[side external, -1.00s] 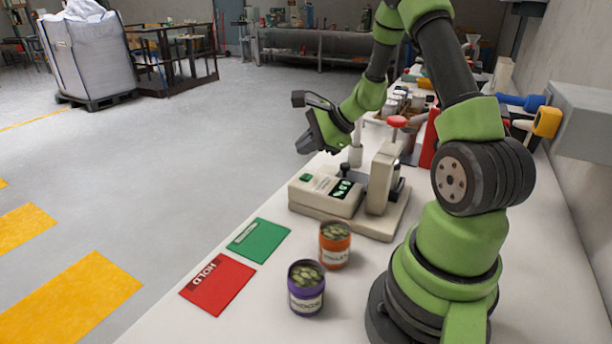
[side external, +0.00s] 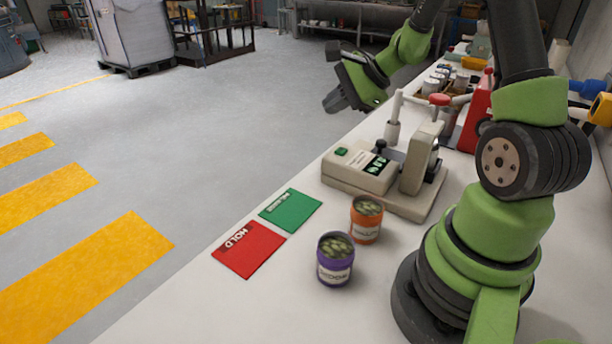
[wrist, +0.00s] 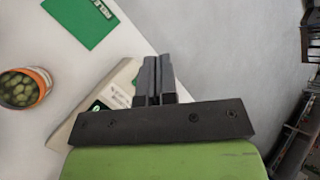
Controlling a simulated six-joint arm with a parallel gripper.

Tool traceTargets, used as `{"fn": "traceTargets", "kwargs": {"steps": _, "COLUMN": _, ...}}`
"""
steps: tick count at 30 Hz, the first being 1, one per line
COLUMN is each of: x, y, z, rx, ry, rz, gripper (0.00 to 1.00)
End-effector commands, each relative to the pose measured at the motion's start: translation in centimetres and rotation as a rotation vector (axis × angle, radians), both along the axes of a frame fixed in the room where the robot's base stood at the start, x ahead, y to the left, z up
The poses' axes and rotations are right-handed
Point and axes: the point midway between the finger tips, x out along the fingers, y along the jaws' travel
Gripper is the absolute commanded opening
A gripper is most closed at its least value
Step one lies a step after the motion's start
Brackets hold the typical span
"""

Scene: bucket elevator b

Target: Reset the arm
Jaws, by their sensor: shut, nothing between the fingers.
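My gripper (side external: 335,102) is raised over the far part of the table's left edge, clear of everything. In the wrist view its two fingers (wrist: 154,78) are together with nothing between them. The white table (side external: 400,285) holds a cream device (side external: 362,172) with a green button and a small display. An orange can (side external: 366,222) and a purple can (side external: 335,262), both open and filled with green pieces, stand upright in front of the device. The orange can also shows at the left of the wrist view (wrist: 22,90).
A red HOLD card (side external: 248,249) and a green card (side external: 290,210) lie flat near the table's left edge. Several jars (side external: 437,82) and a red object (side external: 478,115) stand farther back. Open floor lies to the left.

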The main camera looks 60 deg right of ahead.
Motion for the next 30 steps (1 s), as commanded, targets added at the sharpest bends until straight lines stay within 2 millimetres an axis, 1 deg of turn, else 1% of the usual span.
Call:
{"fn": "traceTargets", "kwargs": {"steps": 1, "x": 0.2, "y": 2.1, "z": 2.0, "rx": -0.049, "ry": -0.019, "rz": 0.099, "gripper": 0.00}}
{"fn": "traceTargets", "kwargs": {"steps": 2, "x": 0.0, "y": 3.5, "z": 3.1, "rx": -0.080, "ry": -0.026, "rz": 0.161, "gripper": 0.00}}
{"fn": "traceTargets", "kwargs": {"steps": 3, "x": -0.3, "y": 5.3, "z": 4.5, "rx": -0.125, "ry": -0.034, "rz": 0.249, "gripper": 0.00}}
{"fn": "traceTargets", "kwargs": {"steps": 5, "x": -1.2, "y": 8.1, "z": 6.4, "rx": -0.197, "ry": -0.048, "rz": 0.382, "gripper": 0.00}}
{"fn": "traceTargets", "kwargs": {"steps": 6, "x": -2.0, "y": 9.8, "z": 7.5, "rx": -0.247, "ry": -0.056, "rz": 0.465, "gripper": 0.00}}
{"fn": "traceTargets", "kwargs": {"steps": 8, "x": -3.5, "y": 12.1, "z": 8.9, "rx": -0.326, "ry": -0.067, "rz": 0.586, "gripper": 0.00}}
{"fn": "traceTargets", "kwargs": {"steps": 9, "x": -4.6, "y": 13.4, "z": 9.8, "rx": -0.383, "ry": -0.075, "rz": 0.662, "gripper": 0.00}}
{"fn": "traceTargets", "kwargs": {"steps": 11, "x": -6.3, "y": 15.2, "z": 10.8, "rx": -0.471, "ry": -0.088, "rz": 0.769, "gripper": 0.00}}
{"fn": "traceTargets", "kwargs": {"steps": 13, "x": -8.6, "y": 16.7, "z": 11.7, "rx": -0.579, "ry": -0.105, "rz": 0.885, "gripper": 0.00}}
{"fn": "traceTargets", "kwargs": {"steps": 16, "x": -11.6, "y": 18.1, "z": 12.6, "rx": -0.738, "ry": -0.134, "rz": 1.020, "gripper": 0.00}}
{"fn": "traceTargets", "kwargs": {"steps": 18, "x": -13.4, "y": 18.4, "z": 13.0, "rx": -0.840, "ry": -0.152, "rz": 1.089, "gripper": 0.00}}
{"fn": "traceTargets", "kwargs": {"steps": 21, "x": -15.2, "y": 18.5, "z": 13.2, "rx": -0.956, "ry": -0.175, "rz": 1.151, "gripper": 0.00}}
{"fn": "traceTargets", "kwargs": {"steps": 25, "x": -16.4, "y": 18.3, "z": 13.3, "rx": -1.045, "ry": -0.193, "rz": 1.188, "gripper": 0.00}}
{"fn": "traceTargets", "kwargs": {"steps": 30, "x": -16.7, "y": 18.2, "z": 13.3, "rx": -1.070, "ry": -0.195, "rz": 1.197, "gripper": 0.00}}
